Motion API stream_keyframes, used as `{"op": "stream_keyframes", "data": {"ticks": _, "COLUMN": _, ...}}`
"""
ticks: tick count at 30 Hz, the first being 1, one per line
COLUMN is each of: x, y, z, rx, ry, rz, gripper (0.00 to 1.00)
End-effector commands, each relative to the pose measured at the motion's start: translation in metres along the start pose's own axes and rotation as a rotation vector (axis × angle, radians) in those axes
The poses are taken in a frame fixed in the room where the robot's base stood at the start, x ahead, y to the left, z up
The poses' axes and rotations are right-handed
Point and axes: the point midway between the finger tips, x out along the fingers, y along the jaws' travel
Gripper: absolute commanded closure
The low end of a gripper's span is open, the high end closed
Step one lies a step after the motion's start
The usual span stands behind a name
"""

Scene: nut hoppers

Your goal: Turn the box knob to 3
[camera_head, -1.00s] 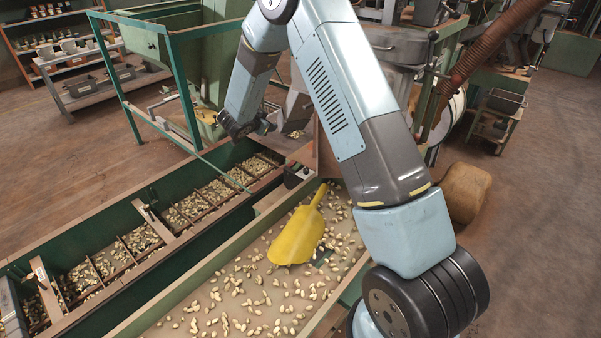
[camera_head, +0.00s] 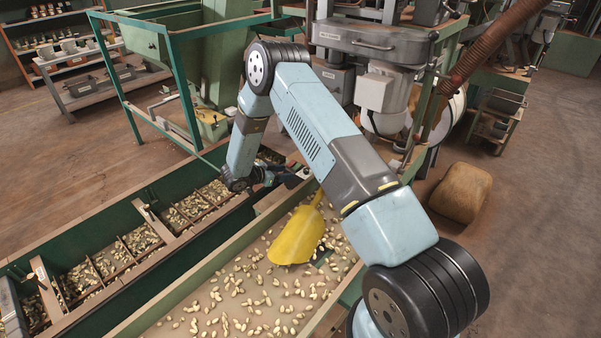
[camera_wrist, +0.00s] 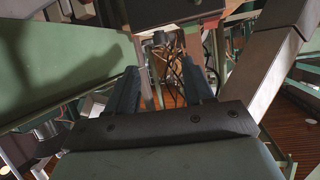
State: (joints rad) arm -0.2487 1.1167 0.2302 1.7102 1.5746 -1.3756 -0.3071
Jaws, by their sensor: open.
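A small dark control box (camera_head: 297,180) sits at the far end of the long trough, with a tiny red spot on it. Its knob and any numbers are too small to make out. My gripper (camera_head: 274,177) is just left of the box in the head view, at about its height; I cannot tell whether they touch. In the wrist view my gripper (camera_wrist: 161,82) has its two dark fingers apart with nothing between them. A dark box-like shape (camera_wrist: 178,10) shows at the top edge there, beyond the fingertips; no knob can be read on it.
A yellow scoop (camera_head: 298,237) lies among nuts in the trough (camera_head: 185,300). A green divided hopper (camera_head: 130,222) with nuts runs along the left. A green metal frame (camera_head: 188,92) and grey machinery (camera_head: 372,42) stand behind. A brown sack (camera_head: 460,193) lies on the floor at right.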

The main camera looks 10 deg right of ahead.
Motion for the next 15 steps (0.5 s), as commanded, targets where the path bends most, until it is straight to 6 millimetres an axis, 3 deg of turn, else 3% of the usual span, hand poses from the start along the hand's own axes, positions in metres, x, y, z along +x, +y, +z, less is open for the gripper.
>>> {"op": "stream_keyframes", "data": {"ticks": 9, "x": 0.058, "y": 0.001, "z": 0.0, "rx": 0.001, "ry": -0.001, "rz": 0.002, "gripper": 0.48}}
{"op": "stream_keyframes", "data": {"ticks": 15, "x": 0.085, "y": 0.0, "z": 0.0, "rx": 0.002, "ry": 0.0, "rz": 0.001, "gripper": 0.48}}
